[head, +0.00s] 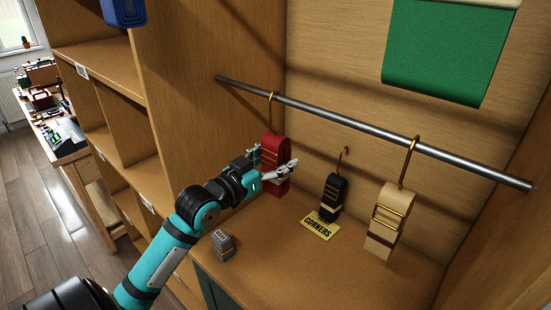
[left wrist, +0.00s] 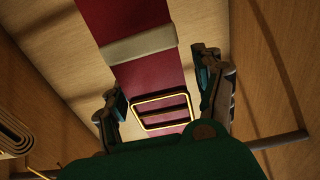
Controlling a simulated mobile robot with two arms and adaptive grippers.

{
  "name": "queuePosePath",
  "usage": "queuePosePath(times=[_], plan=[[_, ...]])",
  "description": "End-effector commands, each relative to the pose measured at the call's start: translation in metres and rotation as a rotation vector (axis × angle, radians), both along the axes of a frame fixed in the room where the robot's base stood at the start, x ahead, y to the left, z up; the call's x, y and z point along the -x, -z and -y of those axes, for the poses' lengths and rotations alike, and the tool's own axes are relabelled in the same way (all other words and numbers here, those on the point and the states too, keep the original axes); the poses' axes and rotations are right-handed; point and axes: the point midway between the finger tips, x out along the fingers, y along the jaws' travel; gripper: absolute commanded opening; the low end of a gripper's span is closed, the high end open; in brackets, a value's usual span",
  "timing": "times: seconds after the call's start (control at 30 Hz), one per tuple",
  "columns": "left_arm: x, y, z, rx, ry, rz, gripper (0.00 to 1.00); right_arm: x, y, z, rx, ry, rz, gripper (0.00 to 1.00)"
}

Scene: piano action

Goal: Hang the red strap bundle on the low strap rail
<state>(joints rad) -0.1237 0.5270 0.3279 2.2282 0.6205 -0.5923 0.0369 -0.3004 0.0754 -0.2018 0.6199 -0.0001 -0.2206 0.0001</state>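The red strap bundle (head: 270,148) hangs upright at the left part of the low strap rail (head: 325,113), its brass hook (head: 271,98) at the rail. My left gripper (head: 275,166) is at the bundle, with a finger on either side of it. In the left wrist view the red strap (left wrist: 152,75) and its brass buckle (left wrist: 163,110) lie between the two spread fingers (left wrist: 160,92). The fingers look apart from the strap's edges, so the gripper seems open around it. My right gripper is not in view.
A tan strap bundle (head: 384,228) hangs by its hook farther right on the rail. A black strap bundle (head: 333,193) stands on the shelf (head: 305,270) by a yellow CORNERS label (head: 321,226). A small grey block (head: 222,243) sits near the front edge. A green panel (head: 440,52) is above.

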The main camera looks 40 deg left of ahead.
Motion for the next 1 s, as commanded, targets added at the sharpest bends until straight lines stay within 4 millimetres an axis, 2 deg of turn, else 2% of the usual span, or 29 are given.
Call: queuePosePath(times=[0.37,0.47,0.8,1.0], plan=[[0.005,0.002,-0.001,0.0,-0.001,-0.004,0.74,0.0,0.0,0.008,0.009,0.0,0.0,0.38],[0.017,0.002,-0.002,-0.001,-0.001,-0.004,0.74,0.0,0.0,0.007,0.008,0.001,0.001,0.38],[0.083,0.002,-0.007,-0.001,-0.001,-0.006,0.74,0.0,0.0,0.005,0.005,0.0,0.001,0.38],[0.108,0.002,-0.009,0.001,0.0,-0.005,0.74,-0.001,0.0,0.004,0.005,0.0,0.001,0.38]])
